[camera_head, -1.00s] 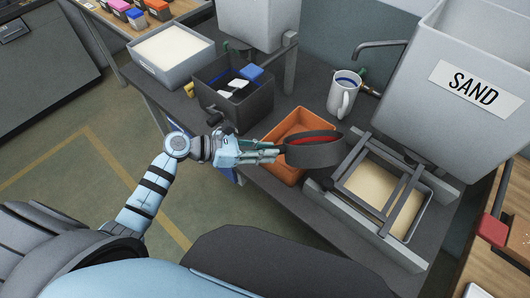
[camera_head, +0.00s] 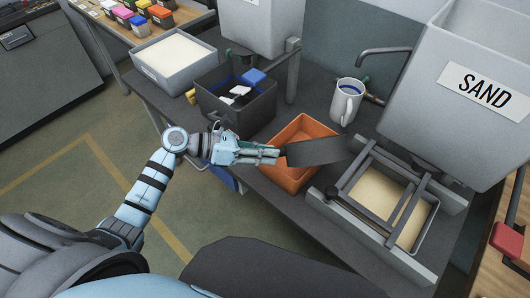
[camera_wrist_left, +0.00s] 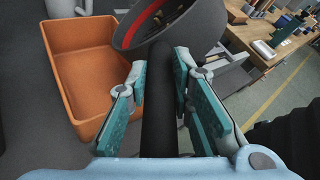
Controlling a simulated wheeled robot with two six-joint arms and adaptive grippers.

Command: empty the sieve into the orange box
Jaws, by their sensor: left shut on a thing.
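The orange box (camera_head: 301,134) stands open on the grey bench, in the middle of the head view. My left gripper (camera_head: 278,155) is shut on the dark handle (camera_wrist_left: 160,125) of the sieve. The sieve (camera_head: 318,152) is dark grey and shows nearly side-on above the right part of the box. In the left wrist view the sieve (camera_wrist_left: 185,30) is tilted, its mouth with a red band facing left over the orange box (camera_wrist_left: 88,75). The visible floor of the box looks bare. My right gripper is not in view.
A frame over a tray of sand (camera_head: 383,190) stands right of the box. A white mug (camera_head: 344,102) stands behind it. A dark bin (camera_head: 238,100) with blue and white pieces is at left. The large SAND hopper (camera_head: 440,105) overhangs the right side.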

